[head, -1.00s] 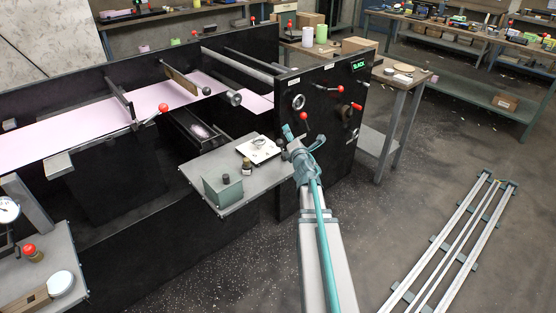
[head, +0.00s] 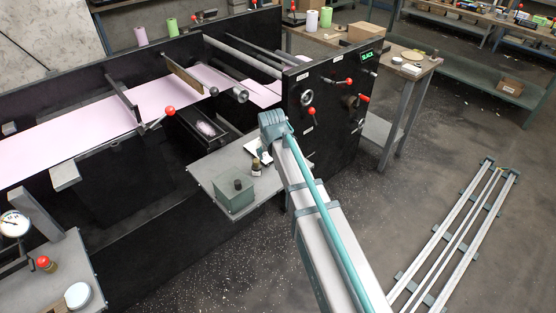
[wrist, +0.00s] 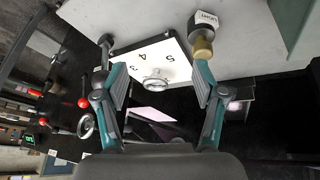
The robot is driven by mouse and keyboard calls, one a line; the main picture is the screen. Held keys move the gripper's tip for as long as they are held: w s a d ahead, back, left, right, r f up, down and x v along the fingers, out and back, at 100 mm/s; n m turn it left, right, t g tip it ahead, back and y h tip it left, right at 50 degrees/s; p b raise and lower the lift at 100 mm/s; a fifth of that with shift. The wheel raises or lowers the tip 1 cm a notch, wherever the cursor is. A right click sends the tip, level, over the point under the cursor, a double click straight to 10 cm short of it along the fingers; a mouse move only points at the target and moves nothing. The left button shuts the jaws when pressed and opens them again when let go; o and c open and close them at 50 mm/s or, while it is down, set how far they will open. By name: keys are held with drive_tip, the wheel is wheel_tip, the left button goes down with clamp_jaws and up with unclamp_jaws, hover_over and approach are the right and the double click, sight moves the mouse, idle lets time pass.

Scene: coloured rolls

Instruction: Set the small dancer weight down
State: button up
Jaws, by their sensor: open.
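A round silver piece (wrist: 155,83) lies on a white card (wrist: 150,58) printed with numbers, on a grey shelf (wrist: 255,25). A small brass-and-black cylinder (wrist: 204,46) with a white label stands beside the card; it also shows in the head view (head: 256,167). I cannot tell for certain which of these is the small dancer weight. My gripper (wrist: 159,78) is open in the wrist view, its teal fingers either side of the silver piece in the picture. No contact is visible and the height gap is unclear. In the head view my arm hides the fingers and part of the card (head: 252,155).
A green box (head: 233,197) with a dark knob stands on the shelf's near side. The black machine panel (head: 330,130) with red-knobbed levers and a handwheel (head: 307,98) rises close to the right of my arm. A pink web (head: 80,136) runs to the left.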

sight(257, 162)
drive_tip(key=s+a+r+y, duration=0.1)
drive_tip(key=s+a+r, duration=0.1)
drive_tip(key=a, duration=0.3)
drive_tip(key=shift+g, duration=0.3)
drive_tip(key=p+x, duration=0.2)
drive_tip(key=x, duration=0.9)
drive_tip(key=shift+w, duration=0.1)
clamp_jaws()
